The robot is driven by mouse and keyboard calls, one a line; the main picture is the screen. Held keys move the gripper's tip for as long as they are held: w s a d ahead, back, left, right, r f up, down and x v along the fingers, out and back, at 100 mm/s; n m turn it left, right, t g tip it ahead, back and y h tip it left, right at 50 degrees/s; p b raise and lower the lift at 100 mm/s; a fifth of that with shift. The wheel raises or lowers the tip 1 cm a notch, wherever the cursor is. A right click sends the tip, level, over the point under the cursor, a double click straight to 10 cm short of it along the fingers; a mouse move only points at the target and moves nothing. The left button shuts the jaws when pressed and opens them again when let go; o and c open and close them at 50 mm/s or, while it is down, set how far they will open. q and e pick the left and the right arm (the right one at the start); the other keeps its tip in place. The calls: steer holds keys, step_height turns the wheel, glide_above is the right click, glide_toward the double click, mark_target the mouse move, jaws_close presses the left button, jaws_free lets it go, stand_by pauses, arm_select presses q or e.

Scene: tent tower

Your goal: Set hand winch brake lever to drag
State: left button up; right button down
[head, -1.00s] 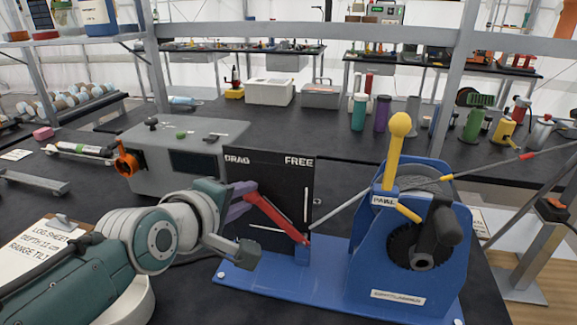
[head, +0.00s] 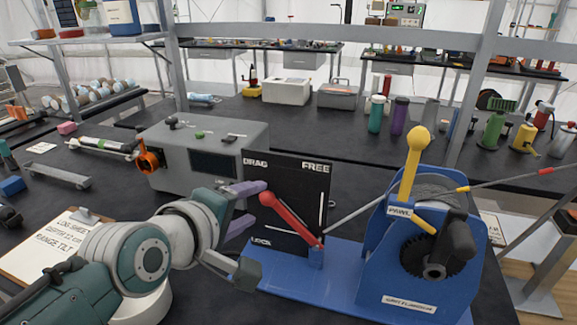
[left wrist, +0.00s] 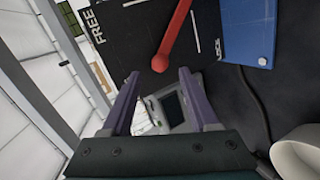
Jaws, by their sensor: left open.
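The hand winch (head: 385,265) has a blue frame and stands on a blue base plate at the front right. Its red brake lever (head: 292,222) tilts up and left from a pivot at the black panel's lower right. The panel (head: 290,180) reads DRAG at upper left, FREE at upper right and LOCK at lower left. The lever lies between the DRAG and LOCK labels. My left gripper (head: 259,207) is open, its purple fingers spread by the lever's knob. In the left wrist view, the red knob (left wrist: 161,62) sits just beyond and between the fingertips, apart from both. My right gripper is out of view.
The winch has a yellow pawl handle (head: 412,165) and a dark crank grip (head: 457,235). A grey box (head: 200,155) stands behind my left arm. A clipboard (head: 35,250) lies at left. Bottles (head: 398,115) stand behind the panel.

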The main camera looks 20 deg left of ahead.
arm_select(q)
steer(key=p+v, duration=0.1)
steer(key=v, duration=0.5)
steer(key=s+m+g+y, duration=0.1)
steer(key=s+m+g, duration=0.8)
steer(key=s+m, duration=1)
steer(key=s+r+n+p, duration=0.1)
steer(key=s+r+p, duration=0.1)
steer(key=r+p, duration=1.4)
steer(key=s+r+n+p, duration=0.1)
steer(key=s+r+p, duration=0.1)
steer(key=r+p, duration=1.4)
steer(key=shift+s+a+r+n, duration=0.2)
steer(key=shift+a+n, duration=0.1)
steer(key=shift+a, duration=0.05)
